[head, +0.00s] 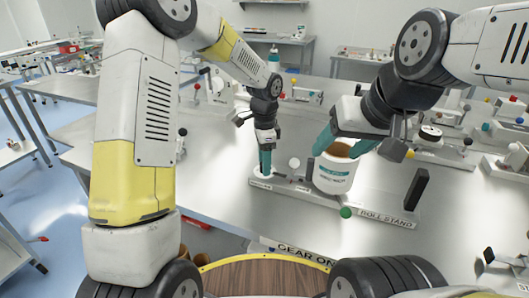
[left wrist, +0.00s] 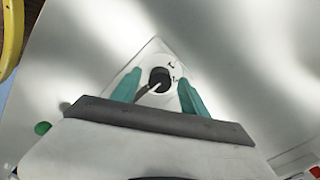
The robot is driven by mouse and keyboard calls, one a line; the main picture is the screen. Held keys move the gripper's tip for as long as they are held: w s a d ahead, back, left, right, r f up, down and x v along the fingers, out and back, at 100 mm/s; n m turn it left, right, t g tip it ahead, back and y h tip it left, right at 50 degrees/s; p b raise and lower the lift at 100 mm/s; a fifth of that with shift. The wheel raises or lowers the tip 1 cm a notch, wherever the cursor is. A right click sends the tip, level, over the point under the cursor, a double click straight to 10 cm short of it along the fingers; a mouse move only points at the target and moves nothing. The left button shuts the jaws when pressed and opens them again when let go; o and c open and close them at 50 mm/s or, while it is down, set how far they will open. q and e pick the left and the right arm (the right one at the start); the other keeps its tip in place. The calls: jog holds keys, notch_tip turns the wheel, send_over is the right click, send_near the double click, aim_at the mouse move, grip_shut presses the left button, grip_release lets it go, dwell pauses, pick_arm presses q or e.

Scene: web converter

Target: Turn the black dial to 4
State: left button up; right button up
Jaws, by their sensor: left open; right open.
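The black dial (left wrist: 160,78) sits on a pale plate (left wrist: 152,52) with small dark marks, too small to read. A light pointer line shows on the dial's lower left. My left gripper (head: 266,165) is open and points down at the left end of the roll stand base. In the left wrist view its teal fingers (left wrist: 160,88) stand on either side of the dial, with gaps visible. In the head view the dial is hidden by these fingers. My right gripper (head: 343,142) is open, its teal fingers near the top of a white roll; I cannot tell whether they touch it.
The white labelled roll (head: 333,177) with a brown core stands on the roll stand (head: 375,208), near a black upright (head: 416,188) and a green knob (head: 346,212). Other devices with coloured knobs stand behind and right. Bare metal table (head: 215,185) lies left of the stand.

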pick_arm(q)
notch_tip(320, 180, up, 8)
jog(key=shift+f, duration=0.15)
dwell(0.3)
jog(key=shift+s+a+r, duration=0.1)
jog(key=shift+a+r, duration=0.1)
jog(key=shift+r, duration=0.15)
jog(key=s+a+r+n+t, duration=0.2)
jog(key=s+a+r+n, duration=0.2)
jog(key=s, duration=0.3)
jog(key=s+a+r+n+t+h, duration=0.1)
jog(key=s+a+r+n+t, duration=0.1)
jog(key=s+a+n, duration=0.3)
jog(key=s+a+r+n+t+h, duration=0.1)
jog(key=s+a+r+n, duration=0.3)
jog(key=s, duration=0.7)
jog(key=shift+a+r+n+t, duration=0.4)
jog(key=shift+r+n+t, duration=0.2)
jog(key=shift+r+n, duration=0.4)
jog(key=shift+f, duration=0.15)
